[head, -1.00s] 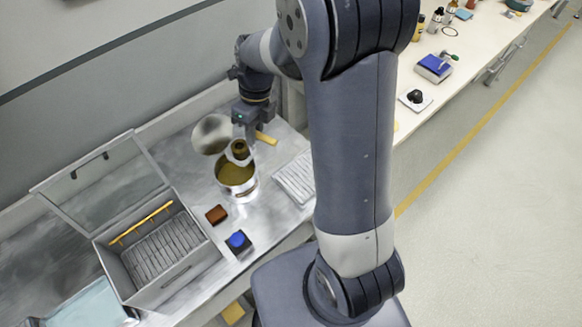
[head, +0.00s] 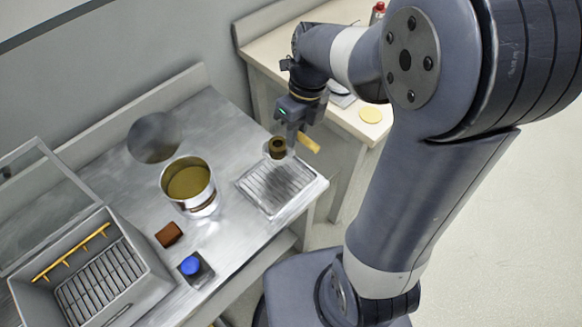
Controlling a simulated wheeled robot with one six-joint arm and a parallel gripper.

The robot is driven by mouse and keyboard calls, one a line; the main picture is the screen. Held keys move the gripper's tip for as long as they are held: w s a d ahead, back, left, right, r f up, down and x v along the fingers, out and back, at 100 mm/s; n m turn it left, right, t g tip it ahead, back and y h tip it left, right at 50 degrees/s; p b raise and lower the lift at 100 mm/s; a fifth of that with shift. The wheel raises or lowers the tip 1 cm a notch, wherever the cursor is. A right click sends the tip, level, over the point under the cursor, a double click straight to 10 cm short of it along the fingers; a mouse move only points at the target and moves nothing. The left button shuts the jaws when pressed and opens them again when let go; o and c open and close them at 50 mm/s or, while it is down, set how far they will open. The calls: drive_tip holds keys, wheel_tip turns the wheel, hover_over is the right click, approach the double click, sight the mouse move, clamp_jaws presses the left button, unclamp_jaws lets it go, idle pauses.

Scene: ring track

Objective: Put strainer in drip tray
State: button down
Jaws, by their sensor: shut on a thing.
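The strainer, a small dark brown cup (head: 277,149) with a yellow handle (head: 309,143), hangs below my gripper (head: 292,131). My gripper is shut on it; the fingers partly hide where they meet the handle. The drip tray (head: 245,187) is a flat pale tray with a slatted grate, at the right end of the metal worktop. The strainer appears over or just behind the tray's far edge, apart from the slats as far as I can see.
A metal pot of golden-brown liquid (head: 190,185) stands left of the tray. A round grey disc (head: 154,137) lies behind it. A brown block (head: 168,235), a blue button (head: 190,266) and an open grey bin (head: 150,285) are nearer. A cream table stands beyond.

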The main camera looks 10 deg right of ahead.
wheel_tip(320, 180, down, 8)
idle(0.5)
drive_tip(key=shift+f+b, duration=0.25)
drive_tip(key=shift+b, duration=0.05)
drive_tip(key=c, duration=1.4)
unclamp_jaws()
drive_tip(key=r, duration=0.4)
drive_tip(key=d+r, duration=0.1)
drive_tip(key=r, duration=0.3)
drive_tip(key=w+d+r+p, duration=0.1)
drive_tip(key=r, duration=0.3)
drive_tip(key=shift+w, duration=0.1)
